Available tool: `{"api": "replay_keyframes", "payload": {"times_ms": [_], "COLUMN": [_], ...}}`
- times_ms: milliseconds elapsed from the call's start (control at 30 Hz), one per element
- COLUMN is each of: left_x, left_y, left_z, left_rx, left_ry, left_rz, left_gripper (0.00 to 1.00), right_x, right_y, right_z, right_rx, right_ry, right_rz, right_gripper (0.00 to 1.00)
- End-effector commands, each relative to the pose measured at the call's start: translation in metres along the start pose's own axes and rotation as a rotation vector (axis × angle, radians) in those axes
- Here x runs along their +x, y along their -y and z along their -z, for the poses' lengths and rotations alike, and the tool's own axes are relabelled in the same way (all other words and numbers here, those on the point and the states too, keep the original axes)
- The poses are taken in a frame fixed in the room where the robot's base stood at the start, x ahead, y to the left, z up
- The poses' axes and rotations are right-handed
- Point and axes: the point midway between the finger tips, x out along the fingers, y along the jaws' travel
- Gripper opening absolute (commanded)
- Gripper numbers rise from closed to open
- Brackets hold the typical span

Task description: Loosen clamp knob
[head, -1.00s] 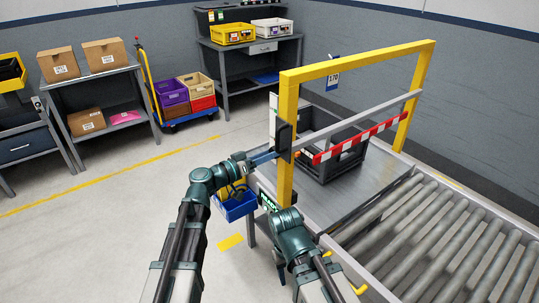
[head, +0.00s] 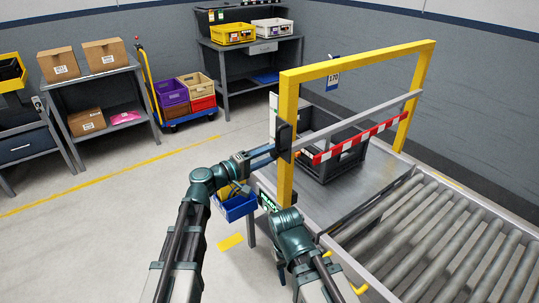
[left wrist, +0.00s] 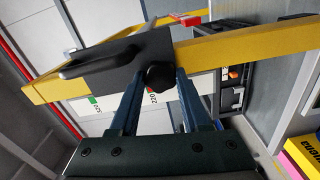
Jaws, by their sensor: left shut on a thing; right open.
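The clamp is a dark block (head: 284,137) on the near yellow post of the gauge frame, at the end of the grey crossbar. Its black round knob (left wrist: 160,76) shows in the left wrist view, against the dark plate (left wrist: 112,66). My left gripper (head: 274,150) reaches in from the left; its two blue fingers (left wrist: 158,92) are shut on the knob, one on each side. The head view hides the knob. My right gripper (head: 282,274) is low, mostly hidden behind its own arm; only a bluish sliver shows, away from the clamp.
The yellow frame (head: 287,95) stands over a metal table with a black crate (head: 322,169). A red-white striped bar (head: 360,138) hangs below the crossbar. A roller conveyor (head: 440,240) lies right. A blue bin (head: 236,208) sits below my left wrist. Floor at left is clear.

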Motion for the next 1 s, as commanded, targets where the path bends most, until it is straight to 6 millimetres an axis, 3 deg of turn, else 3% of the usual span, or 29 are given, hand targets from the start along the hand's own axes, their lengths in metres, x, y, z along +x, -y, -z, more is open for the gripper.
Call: {"api": "replay_keyframes", "payload": {"times_ms": [500, 1000], "left_x": [-0.0004, -0.0004], "left_y": [0.0009, 0.0012], "left_z": [0.0002, 0.0001], "left_rx": [-0.448, -0.654], "left_ry": [-0.001, -0.002], "left_rz": [0.001, 0.002], "left_gripper": [0.0, 0.0], "right_x": [0.0006, 0.0007], "right_y": [0.0001, 0.0001], "right_z": [0.0, 0.0], "right_rx": [0.0, 0.0], "right_ry": [0.0, 0.0], "right_rz": [0.0, 0.0], "right_gripper": [0.5, 0.5]}}
